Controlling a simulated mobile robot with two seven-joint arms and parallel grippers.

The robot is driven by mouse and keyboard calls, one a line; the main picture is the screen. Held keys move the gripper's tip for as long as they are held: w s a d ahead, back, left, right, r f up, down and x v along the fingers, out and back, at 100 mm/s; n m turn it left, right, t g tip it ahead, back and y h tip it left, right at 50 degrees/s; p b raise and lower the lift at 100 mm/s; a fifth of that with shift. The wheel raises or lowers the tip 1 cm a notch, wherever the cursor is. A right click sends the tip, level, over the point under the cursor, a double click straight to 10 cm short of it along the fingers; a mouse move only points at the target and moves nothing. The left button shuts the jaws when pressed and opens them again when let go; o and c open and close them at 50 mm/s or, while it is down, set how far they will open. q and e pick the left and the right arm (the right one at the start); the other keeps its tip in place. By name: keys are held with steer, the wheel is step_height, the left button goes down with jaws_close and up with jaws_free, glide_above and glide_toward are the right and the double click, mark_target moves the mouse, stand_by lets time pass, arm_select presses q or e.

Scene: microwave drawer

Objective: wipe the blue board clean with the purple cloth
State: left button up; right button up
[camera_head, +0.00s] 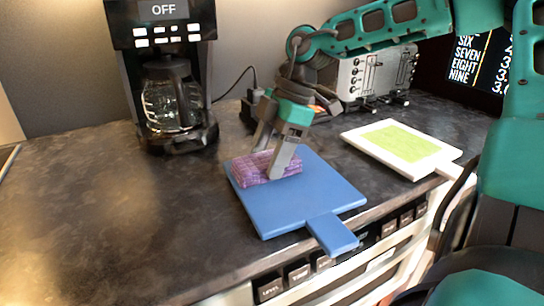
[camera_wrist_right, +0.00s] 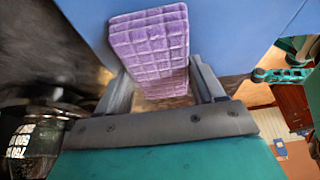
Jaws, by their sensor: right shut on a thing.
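The blue board (camera_head: 310,199) lies flat on the dark counter, its handle pointing to the front edge. The purple cloth (camera_head: 251,171) is a folded, checked pad at the board's far left part. My right gripper (camera_head: 273,166) is shut on the cloth, with one finger on each side. The right wrist view shows the cloth (camera_wrist_right: 150,45) between the two fingers (camera_wrist_right: 160,85), with the blue board (camera_wrist_right: 245,30) behind it. I cannot tell whether the cloth presses on the board. No stain shows on the visible part of the board. My left gripper is not in view.
A coffee maker (camera_head: 165,75) with a glass pot stands at the back left. A silver toaster (camera_head: 372,75) stands behind the board. A white board with a green face (camera_head: 400,143) lies to the right. The counter's left part (camera_head: 110,215) is clear.

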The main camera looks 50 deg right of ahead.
steer(key=shift+w+d, duration=0.25)
steer(key=shift+w, duration=0.4)
steer(key=shift+w+d, duration=0.25)
steer(key=shift+w, duration=0.45)
steer(key=shift+w+d, duration=0.25)
steer(key=shift+w, duration=0.4)
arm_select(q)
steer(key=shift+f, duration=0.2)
arm_select(e)
steer(key=shift+f, duration=0.1)
step_height(320, 180, up, 4)
steer(key=shift+f+p, duration=0.1)
steer(key=shift+p, duration=1.15)
arm_select(q)
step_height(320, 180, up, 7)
steer(key=p, duration=0.3)
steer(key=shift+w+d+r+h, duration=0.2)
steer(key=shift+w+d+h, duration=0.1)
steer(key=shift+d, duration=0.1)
arm_select(e)
step_height(320, 180, up, 4)
steer(key=shift+r, duration=0.15)
